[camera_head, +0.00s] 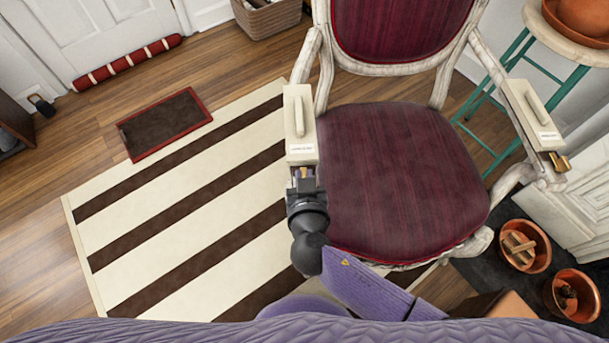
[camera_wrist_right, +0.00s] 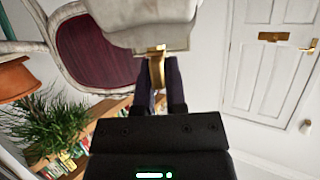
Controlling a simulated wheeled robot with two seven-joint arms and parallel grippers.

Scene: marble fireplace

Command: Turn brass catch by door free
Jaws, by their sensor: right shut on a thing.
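A cream box with a raised handle (camera_head: 300,125) sits on the chair arm at picture left, the side nearer the door (camera_head: 95,30). A small brass catch (camera_head: 307,172) is at its near end. My right gripper (camera_head: 304,182) is shut on this catch. In the right wrist view the brass catch (camera_wrist_right: 156,58) sticks out of the pale box end, between the dark fingers of the right gripper (camera_wrist_right: 158,82); the fingers hide part of it. A matching box (camera_head: 532,115) with a brass catch (camera_head: 560,162) sits on the other chair arm. My left gripper is out of view.
The chair's dark red seat (camera_head: 400,180) is empty. A striped rug (camera_head: 180,210) lies on the wooden floor at left. A teal-legged stool (camera_head: 520,75) and copper pots (camera_head: 525,247) stand at right. A potted plant (camera_wrist_right: 50,125) shows in the right wrist view.

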